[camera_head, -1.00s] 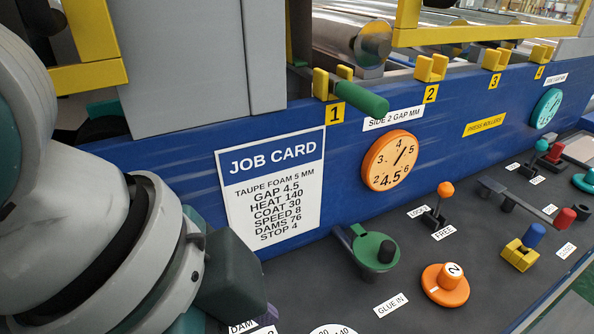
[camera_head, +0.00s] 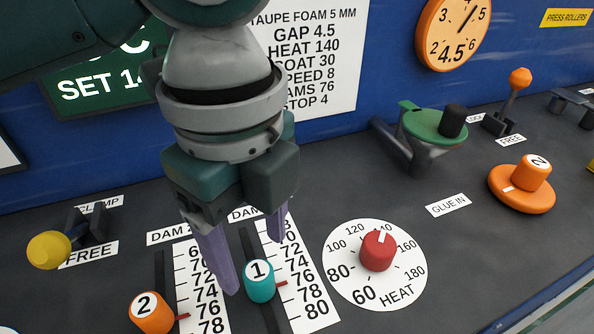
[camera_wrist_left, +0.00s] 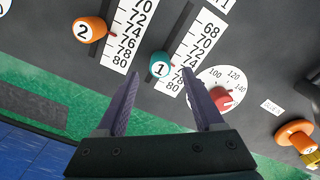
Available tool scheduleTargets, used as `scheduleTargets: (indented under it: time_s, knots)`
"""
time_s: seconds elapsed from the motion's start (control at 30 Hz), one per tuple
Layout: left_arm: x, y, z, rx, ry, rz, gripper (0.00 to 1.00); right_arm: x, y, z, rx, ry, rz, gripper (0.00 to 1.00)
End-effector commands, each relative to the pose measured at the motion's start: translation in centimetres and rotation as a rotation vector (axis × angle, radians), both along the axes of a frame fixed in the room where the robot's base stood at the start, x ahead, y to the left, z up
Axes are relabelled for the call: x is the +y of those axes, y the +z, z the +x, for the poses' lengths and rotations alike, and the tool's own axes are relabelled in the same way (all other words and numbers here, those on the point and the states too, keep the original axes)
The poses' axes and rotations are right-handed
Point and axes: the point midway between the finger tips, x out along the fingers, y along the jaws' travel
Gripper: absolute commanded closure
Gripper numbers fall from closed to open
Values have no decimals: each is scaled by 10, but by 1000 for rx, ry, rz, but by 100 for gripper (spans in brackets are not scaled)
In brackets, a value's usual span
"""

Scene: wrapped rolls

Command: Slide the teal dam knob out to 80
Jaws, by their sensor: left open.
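The teal dam knob (camera_head: 259,281), marked 1, stands in its slot beside a white number scale (camera_head: 301,285) on the dark panel. Its red pointer is at about 76 on the scale. My left gripper (camera_head: 253,264) is open, with one purple finger left of the knob and the other behind it to the right. In the left wrist view the teal knob (camera_wrist_left: 160,65) lies in the gap near the fingertips (camera_wrist_left: 161,76). Whether the fingers touch it I cannot tell. My right gripper is out of view.
An orange knob (camera_head: 151,312), marked 2, stands close to the left with its own scale. A red heat knob (camera_head: 377,250) on a round dial is to the right. A yellow-ended clamp lever (camera_head: 49,250) is at far left. The job card (camera_head: 330,60) reads dams 76.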

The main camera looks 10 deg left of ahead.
Motion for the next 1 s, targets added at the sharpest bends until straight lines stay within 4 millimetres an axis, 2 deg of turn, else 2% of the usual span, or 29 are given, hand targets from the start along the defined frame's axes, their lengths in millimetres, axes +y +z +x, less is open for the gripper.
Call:
scheduleTargets:
  time_s: [0.1,0.3,0.67,1.0]
  knots:
    - [0,-25,-1,3,1,0,31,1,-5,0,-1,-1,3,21]
    - [-1,-50,-1,1,1,-1,31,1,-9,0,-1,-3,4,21]
    - [0,-55,0,-2,0,-1,31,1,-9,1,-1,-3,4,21]
    - [0,-55,0,-2,1,-1,69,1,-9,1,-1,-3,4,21]
